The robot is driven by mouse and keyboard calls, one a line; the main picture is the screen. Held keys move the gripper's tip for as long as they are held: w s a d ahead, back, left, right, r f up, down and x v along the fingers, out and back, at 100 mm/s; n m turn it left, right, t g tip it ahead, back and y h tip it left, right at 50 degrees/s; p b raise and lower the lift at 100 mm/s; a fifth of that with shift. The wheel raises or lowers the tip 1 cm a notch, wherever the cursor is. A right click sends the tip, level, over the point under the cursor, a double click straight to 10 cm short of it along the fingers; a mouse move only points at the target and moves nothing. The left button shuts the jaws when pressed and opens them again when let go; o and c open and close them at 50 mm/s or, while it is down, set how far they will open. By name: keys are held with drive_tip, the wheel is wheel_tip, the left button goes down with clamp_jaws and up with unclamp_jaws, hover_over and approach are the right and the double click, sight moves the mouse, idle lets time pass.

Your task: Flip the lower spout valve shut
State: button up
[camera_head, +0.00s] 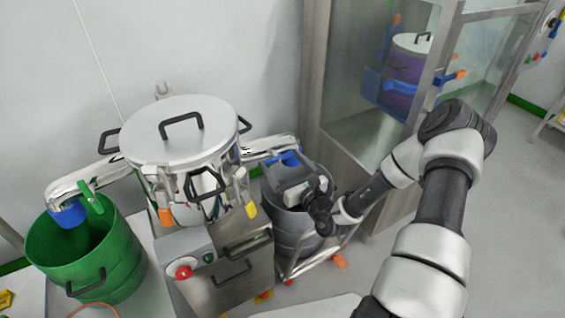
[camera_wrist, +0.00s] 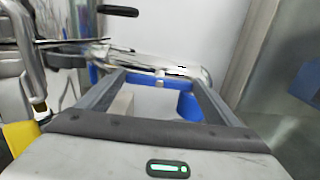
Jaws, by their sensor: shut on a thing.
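The steel machine has a right spout (camera_head: 266,146) with a blue valve part (camera_head: 291,158) at its end, above a grey drum. In the wrist view this spout (camera_wrist: 150,62) runs behind my fingertips. A blue bar (camera_wrist: 142,79) lies across between my fingertips, and a blue collar (camera_wrist: 189,106) hangs below at the right. My gripper (camera_head: 288,172) is at this spout, shut on the blue valve handle; its fingertips also show in the wrist view (camera_wrist: 155,78). The left spout (camera_head: 92,180) has a green lever (camera_head: 91,197) and a blue end (camera_head: 67,213). My gripper partly hides the right valve.
A green drum (camera_head: 121,268) stands under the left spout. The grey drum (camera_head: 290,233) stands on a wheeled trolley (camera_head: 318,257). A glass-walled cabinet (camera_head: 355,130) rises close behind my arm. The machine front carries a red button (camera_head: 183,272). Open floor lies at the right.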

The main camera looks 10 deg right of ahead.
drive_tip(key=shift+r, duration=0.1)
drive_tip(key=m+p, duration=0.3)
drive_tip(key=shift+d, duration=0.1)
drive_tip(key=m+p, duration=0.3)
drive_tip(key=m, duration=0.2)
drive_tip(key=shift+d+m+p, duration=0.1)
drive_tip(key=shift+m+p, duration=0.2)
drive_tip(key=m, duration=0.1)
drive_tip(key=m+p, duration=0.1)
drive_tip(key=m, duration=0.2)
drive_tip(key=shift+f+m+p, duration=0.25)
drive_tip(key=shift+m+p, duration=0.05)
drive_tip(key=shift+p, duration=0.05)
drive_tip(key=m, duration=0.4)
drive_tip(key=shift+f+p, duration=0.1)
drive_tip(key=shift+p, duration=0.25)
drive_tip(key=shift+m, duration=0.3)
drive_tip(key=o, duration=0.9)
